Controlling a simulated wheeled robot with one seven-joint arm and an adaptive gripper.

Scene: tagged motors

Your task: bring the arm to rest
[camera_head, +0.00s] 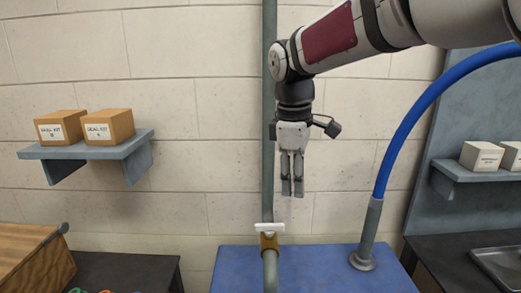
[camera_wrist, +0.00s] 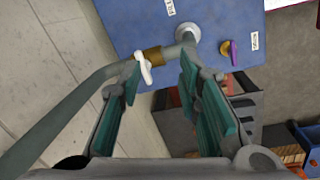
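My gripper (camera_head: 292,193) hangs from my arm in the upper middle of the head view, fingers pointing down, in front of the block wall. In the wrist view its two teal-padded fingers (camera_wrist: 158,80) stand apart with nothing between them, so it is open and empty. It is above a blue panel (camera_head: 315,270), which also shows in the wrist view (camera_wrist: 130,20). A green-grey pipe (camera_head: 268,205) stands just left of it, with a brass valve (camera_head: 268,242) and white handle (camera_head: 269,227) below. In the wrist view the white handle (camera_wrist: 143,68) shows beyond the fingers.
A blue hose (camera_head: 402,125) arches on the right. Two boxes (camera_head: 108,128) sit on the left shelf (camera_head: 80,153). Small white boxes (camera_head: 481,156) sit on the right shelf (camera_head: 470,175).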

